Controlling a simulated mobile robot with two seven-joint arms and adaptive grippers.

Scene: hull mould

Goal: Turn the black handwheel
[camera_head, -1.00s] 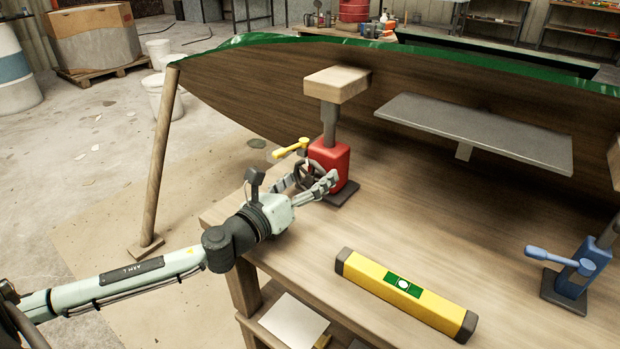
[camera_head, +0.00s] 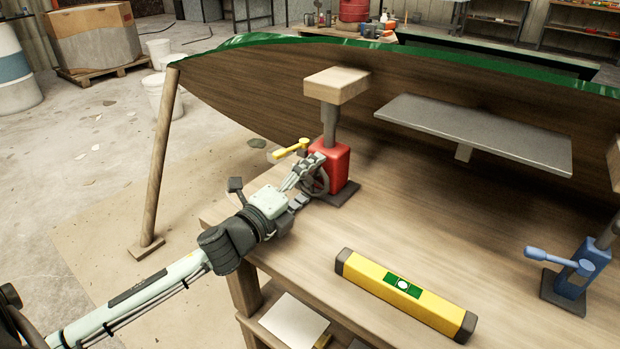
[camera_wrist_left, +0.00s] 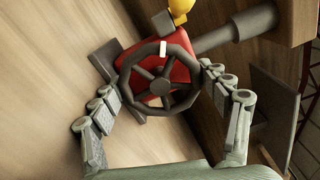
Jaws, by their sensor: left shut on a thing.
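The black handwheel (camera_head: 314,180) is on the near face of the red jack (camera_head: 338,160), which stands on a dark base on the bench. In the left wrist view the spoked handwheel (camera_wrist_left: 158,78) faces me, with a white mark on its rim. My left gripper (camera_head: 311,176) is at the wheel. In the left wrist view its two fingers (camera_wrist_left: 160,82) lie at opposite sides of the rim and are shut on it. In the head view the gripper covers part of the wheel. My right gripper is not in view.
A yellow lever (camera_head: 291,149) sticks out just above the wheel. A wooden block (camera_head: 337,84) tops the jack under the hull (camera_head: 250,85). A yellow level (camera_head: 405,295) lies on the bench, and a blue jack (camera_head: 572,275) stands at right. The bench between is clear.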

